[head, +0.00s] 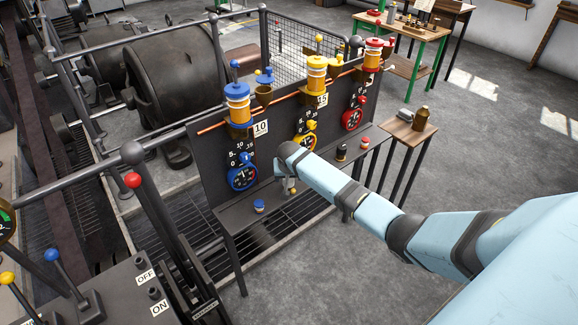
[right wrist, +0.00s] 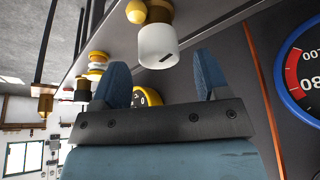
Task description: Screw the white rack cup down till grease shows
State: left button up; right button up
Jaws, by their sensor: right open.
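A white cup (right wrist: 158,45) with a yellow knob (right wrist: 137,12) and a short dark mark shows in the right wrist view, at the shelf. In the head view only a small yellowish part (head: 293,190) shows there, largely hidden by my arm. My right gripper (right wrist: 160,62) is open, its two blue fingers apart. The white cup lies in front of the gap between the fingertips; I cannot tell whether they touch it. In the head view the right gripper (head: 284,182) is over the shelf, in front of the panel. My left gripper is out of view.
The shelf (head: 236,216) also carries a small blue cup (head: 258,206), a black one (head: 341,152) and a red one (head: 365,143). Blue (head: 238,105), yellow (head: 317,75) and red (head: 373,55) lubricators stand above gauges on the dark panel (head: 215,170). Levers (head: 133,181) stand at lower left.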

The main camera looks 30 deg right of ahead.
jog(key=v, duration=1.1)
jog(key=shift+r, duration=0.1)
jog(key=s+a+f+n+t+y, duration=0.1)
jog(key=s+a+f+n+t, duration=0.15)
jog(key=s+a+f, duration=0.5)
jog(key=s+a+n+t+y+p, duration=0.1)
jog(key=s+a, duration=0.3)
jog(key=s, duration=0.4)
jog(key=s+a+n+t+y, duration=0.2)
jog(key=s+a, duration=0.3)
jog(key=s, duration=0.4)
jog(key=s+a+n+t+y+p, duration=0.1)
jog(key=s+a+n, duration=0.2)
jog(key=s, duration=0.6)
jog(key=shift+a+f+t+p, duration=0.35)
jog(key=shift+a, duration=0.4)
jog(key=shift+n, duration=0.25)
